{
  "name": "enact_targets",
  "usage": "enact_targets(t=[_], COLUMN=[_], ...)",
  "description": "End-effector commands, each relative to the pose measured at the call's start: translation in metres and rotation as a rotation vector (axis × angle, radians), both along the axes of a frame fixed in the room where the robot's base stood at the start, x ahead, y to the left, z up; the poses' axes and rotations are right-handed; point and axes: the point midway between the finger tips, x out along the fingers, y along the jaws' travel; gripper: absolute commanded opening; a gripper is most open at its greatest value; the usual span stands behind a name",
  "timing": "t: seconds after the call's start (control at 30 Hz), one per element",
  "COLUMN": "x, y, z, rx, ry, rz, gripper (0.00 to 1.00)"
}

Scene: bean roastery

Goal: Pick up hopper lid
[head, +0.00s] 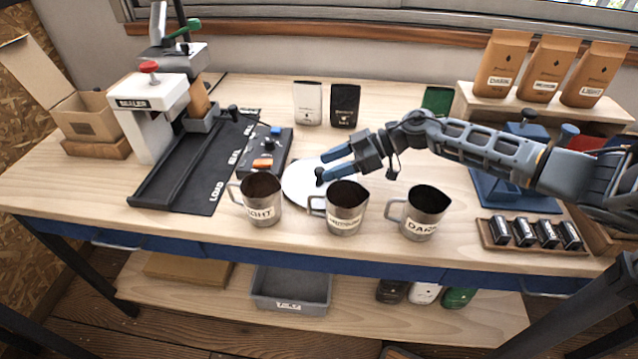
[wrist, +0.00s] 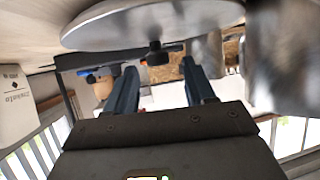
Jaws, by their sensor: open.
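The hopper lid (head: 297,187) is a round white disc with a small dark knob (head: 319,173), lying flat on the bench behind the mugs. In the wrist view the lid (wrist: 110,27) spans the top of the picture, with its dark knob (wrist: 158,55) in line with the gap between my fingers. My gripper (head: 324,165) is open and empty, its blue fingers reaching over the lid from the right. The fingers also show in the wrist view (wrist: 157,68). I cannot tell whether they touch the knob. My fingers hide part of the lid.
Three metal mugs, labelled light (head: 262,203), medium (head: 345,212) and dark (head: 425,215), stand along the front, close to the lid. A control box (head: 262,150) and the sealer (head: 150,110) are at the left. White (head: 307,103) and black (head: 345,105) pouches stand behind.

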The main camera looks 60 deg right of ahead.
Motion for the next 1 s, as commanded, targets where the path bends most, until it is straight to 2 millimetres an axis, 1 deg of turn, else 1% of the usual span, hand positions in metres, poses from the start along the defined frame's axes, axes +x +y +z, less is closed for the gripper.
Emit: enact_targets(t=[0.03,0.1,0.3,0.63,0.67,1.0], x=[0.005,0.010,0.025,0.029,0.029,0.029], y=[0.003,0.005,0.014,0.015,0.015,0.015], z=[-0.009,-0.013,-0.019,-0.017,-0.018,-0.018], rx=[0.001,0.001,0.001,0.001,0.001,0.001], ry=[-0.003,-0.002,-0.002,-0.001,-0.001,-0.001], rz=[0.002,0.002,0.002,0.000,0.000,0.001], gripper=[0.54,0.54,0.54,0.54,0.52,0.20])
